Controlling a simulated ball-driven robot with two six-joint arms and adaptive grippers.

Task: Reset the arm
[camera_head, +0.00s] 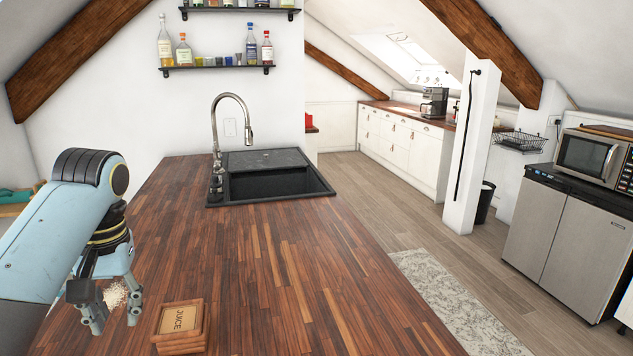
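My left gripper (113,316) hangs over the left side of the wooden counter (270,260), pointing down. Its fingers are spread apart and I see nothing held between them. A pale, grainy patch (115,294) shows behind and between the fingers; I cannot tell exactly what it is. The blue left arm (65,235) comes in from the left edge, bent at the wrist. My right gripper is not in view.
A small wooden box labelled JUICE (181,326) stands just right of my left gripper. A black sink (268,182) with a tall faucet (231,122) is set at the far end. The counter's middle is clear. A fridge (565,232) stands at right.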

